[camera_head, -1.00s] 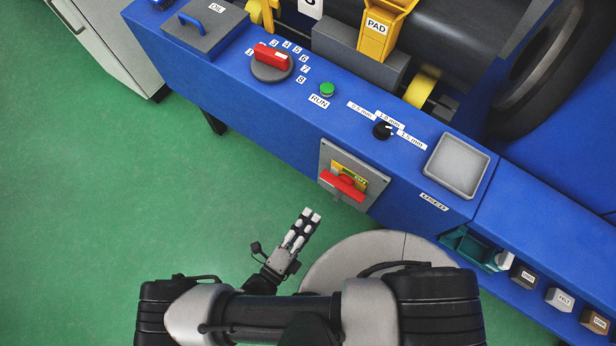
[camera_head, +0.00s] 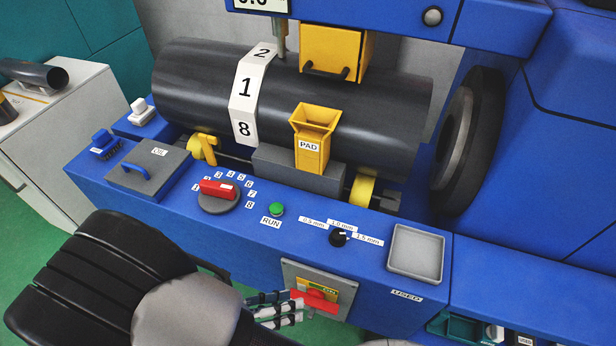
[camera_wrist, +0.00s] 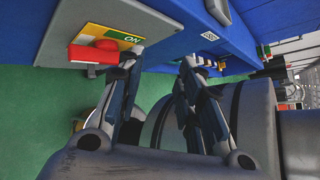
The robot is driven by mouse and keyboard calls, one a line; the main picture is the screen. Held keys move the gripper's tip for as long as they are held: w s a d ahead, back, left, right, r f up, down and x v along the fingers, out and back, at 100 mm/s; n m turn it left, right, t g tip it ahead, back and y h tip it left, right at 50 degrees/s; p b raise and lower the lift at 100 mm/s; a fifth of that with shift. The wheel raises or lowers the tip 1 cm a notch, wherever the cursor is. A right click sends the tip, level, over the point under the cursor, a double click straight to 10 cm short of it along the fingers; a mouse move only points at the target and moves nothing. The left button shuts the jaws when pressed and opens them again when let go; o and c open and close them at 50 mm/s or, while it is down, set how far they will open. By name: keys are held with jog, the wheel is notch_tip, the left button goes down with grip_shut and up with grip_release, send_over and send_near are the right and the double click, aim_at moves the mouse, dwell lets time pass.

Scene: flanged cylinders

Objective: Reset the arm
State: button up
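My gripper (camera_head: 284,310) is low at the front of the blue machine, beside the red switch handle (camera_head: 315,299). My arm's thick black and grey links fill the lower left of the head view. In the wrist view my gripper (camera_wrist: 162,62) has its two fingers apart with nothing between them. The red handle (camera_wrist: 95,53) on its yellow plate marked ON lies left of the left finger, outside the gap. I cannot tell whether finger and handle touch.
The blue machine (camera_head: 375,270) carries a large dark cylinder (camera_head: 375,120), a yellow PAD holder (camera_head: 311,140), a red-handled dial (camera_head: 218,190), a green RUN button (camera_head: 277,209) and a grey tray (camera_head: 415,253). A pale cabinet (camera_head: 60,130) stands left. Green floor is open at lower left.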

jog(key=d+r+m+y, duration=0.5)
jog(key=d+r+m, duration=0.4)
jog(key=r+m, duration=0.4)
jog(key=d+r+m+y, duration=0.6)
jog(key=d+r+m, duration=0.4)
jog(key=m, duration=0.8)
jog(key=shift+d+v, duration=0.2)
jog(key=shift+v, duration=1.3)
jog(key=shift+w+r, duration=0.1)
jog(key=shift+w, duration=0.05)
